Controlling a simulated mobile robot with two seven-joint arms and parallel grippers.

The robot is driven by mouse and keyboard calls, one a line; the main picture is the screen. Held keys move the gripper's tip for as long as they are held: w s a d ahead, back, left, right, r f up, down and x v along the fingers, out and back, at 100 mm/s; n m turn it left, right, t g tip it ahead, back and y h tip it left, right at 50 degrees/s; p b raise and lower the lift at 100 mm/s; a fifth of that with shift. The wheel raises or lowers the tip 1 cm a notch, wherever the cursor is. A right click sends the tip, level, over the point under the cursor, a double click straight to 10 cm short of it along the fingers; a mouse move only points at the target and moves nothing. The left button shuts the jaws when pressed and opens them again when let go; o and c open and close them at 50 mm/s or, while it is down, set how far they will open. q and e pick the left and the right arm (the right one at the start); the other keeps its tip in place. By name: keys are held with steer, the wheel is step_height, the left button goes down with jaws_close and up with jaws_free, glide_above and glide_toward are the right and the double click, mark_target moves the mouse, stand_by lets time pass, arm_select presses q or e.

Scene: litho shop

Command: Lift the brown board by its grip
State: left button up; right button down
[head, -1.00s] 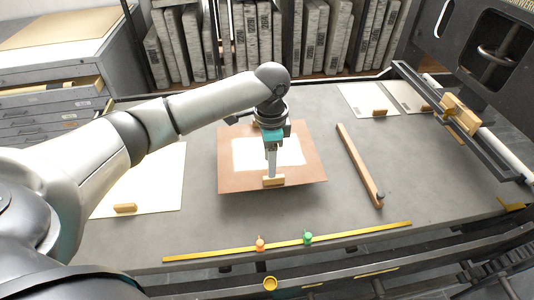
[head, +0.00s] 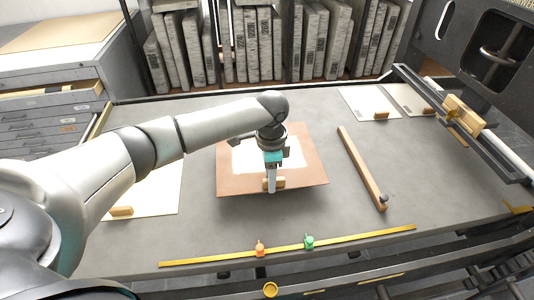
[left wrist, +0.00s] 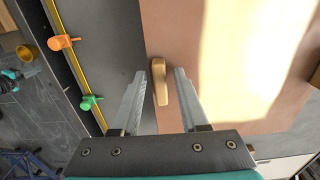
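The brown board (head: 232,184) is near the middle of the grey table, with a pale sheet (head: 248,155) on it. Its small wooden grip (head: 281,183) is at the board's front edge and shows fully in the left wrist view (left wrist: 159,82). My left gripper (head: 271,188) points down at the grip. In the left wrist view its two fingers (left wrist: 160,72) stand apart, one on each side of the grip, with a gap visible on both sides. A shadow lies along the board's front edge; I cannot tell if the board touches the table. My right gripper is not in view.
A wooden bar (head: 361,168) lies right of the board. A yellow rule (head: 200,260) with an orange stop (head: 260,249) and a green stop (head: 309,242) runs along the front. A pale sheet (head: 155,190) with a grip lies left, under my arm. Two lighter sheets lie at back right.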

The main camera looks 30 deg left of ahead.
arm_select(q)
jaws_close()
steer(key=shift+r, duration=0.1)
stand_by(0.4)
